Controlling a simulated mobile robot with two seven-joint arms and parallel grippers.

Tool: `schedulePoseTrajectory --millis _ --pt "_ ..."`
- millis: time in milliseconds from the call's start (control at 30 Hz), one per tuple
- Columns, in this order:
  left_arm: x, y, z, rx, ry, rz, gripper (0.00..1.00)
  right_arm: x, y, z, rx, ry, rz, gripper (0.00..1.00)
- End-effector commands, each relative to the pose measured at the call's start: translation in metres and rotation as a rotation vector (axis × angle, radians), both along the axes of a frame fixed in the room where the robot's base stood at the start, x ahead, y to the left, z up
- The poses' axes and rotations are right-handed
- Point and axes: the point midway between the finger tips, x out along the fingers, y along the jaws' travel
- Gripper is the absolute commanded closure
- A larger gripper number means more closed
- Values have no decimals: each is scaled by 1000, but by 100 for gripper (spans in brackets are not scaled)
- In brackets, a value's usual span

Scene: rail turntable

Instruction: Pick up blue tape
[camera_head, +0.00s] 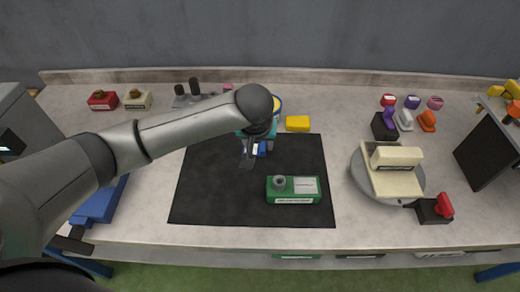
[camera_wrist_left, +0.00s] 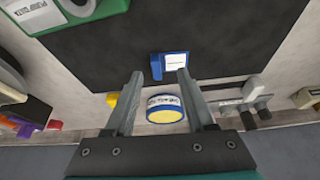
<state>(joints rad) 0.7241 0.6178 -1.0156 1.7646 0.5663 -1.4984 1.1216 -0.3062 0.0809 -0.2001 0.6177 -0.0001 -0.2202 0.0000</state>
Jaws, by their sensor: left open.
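A small blue piece with a white label (camera_wrist_left: 174,62) lies on the black mat, just beyond my fingertips in the left wrist view. In the head view it shows partly behind my gripper (camera_head: 262,149). A round blue-rimmed thing with a yellow face and a printed white side (camera_wrist_left: 165,108) sits between and below my fingers in the wrist view. I cannot tell for sure which is the blue tape. My left gripper (camera_wrist_left: 160,74) is open, its fingers apart, with nothing held. It points down over the mat. The right gripper is not in view.
The black mat (camera_head: 210,190) carries a green labelled block (camera_head: 292,197). A yellow block (camera_head: 297,123) stands behind the mat. A round turntable with a cream block (camera_head: 397,158) is at right. Red and cream items (camera_head: 103,99) stand at back left. The mat's front left is clear.

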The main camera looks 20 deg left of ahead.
Motion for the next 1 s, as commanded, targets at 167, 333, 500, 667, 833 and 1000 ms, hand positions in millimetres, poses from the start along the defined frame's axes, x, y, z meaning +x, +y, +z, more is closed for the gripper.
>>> schedulePoseTrajectory --millis 167,333,500,667,833,1000 --pt "4 0 -9 1 -1 -1 45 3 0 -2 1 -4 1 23" --pt "12 -2 -25 1 0 -1 45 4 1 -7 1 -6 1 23" --pt "21 -3 -46 1 -1 0 45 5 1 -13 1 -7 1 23" --pt "25 -3 -55 1 -1 -1 45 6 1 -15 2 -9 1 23" --pt "25 -3 -55 0 -1 -1 45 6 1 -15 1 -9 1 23" --pt "25 -3 -55 0 -1 -2 56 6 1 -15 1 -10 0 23"
